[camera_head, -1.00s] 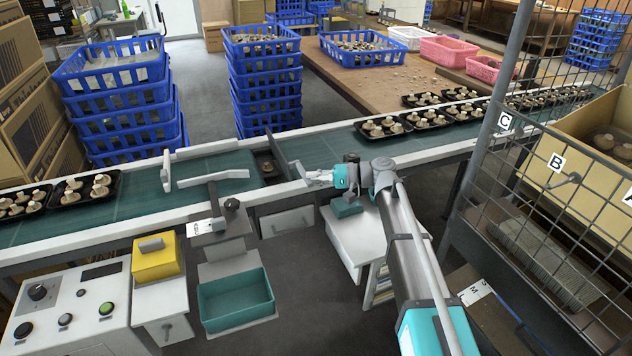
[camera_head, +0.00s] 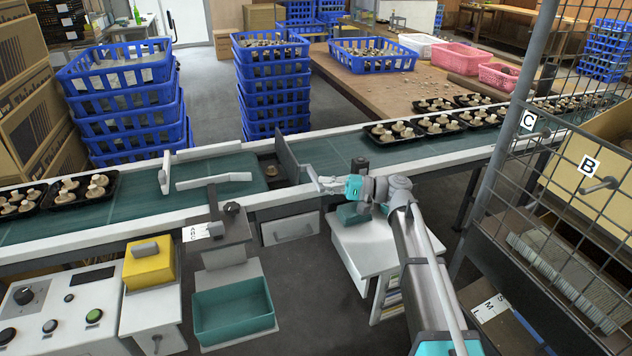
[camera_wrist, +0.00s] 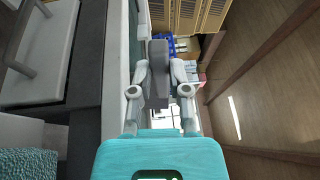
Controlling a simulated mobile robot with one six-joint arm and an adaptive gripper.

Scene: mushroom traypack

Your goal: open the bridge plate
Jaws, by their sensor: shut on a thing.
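The bridge plate (camera_head: 287,158) is a dark grey plate standing steeply tilted up across the conveyor belt. Beside its left face is a dark gap (camera_head: 269,163) in the belt, with a small brownish thing down in it. My gripper (camera_head: 314,180) is at the near edge of the conveyor, at the plate's near end. In the wrist view my gripper (camera_wrist: 158,78) is shut on a grey bar-like part (camera_wrist: 157,62), which appears to belong to the bridge plate. The exact contact is too small to tell in the head view.
Black trays of mushrooms (camera_head: 380,139) stand on the belt to the right, and more (camera_head: 78,203) to the left. White guide bars (camera_head: 213,181) lie over the left belt. A wire mesh cage (camera_head: 540,190) stands at the right. Blue crates (camera_head: 270,86) are stacked behind.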

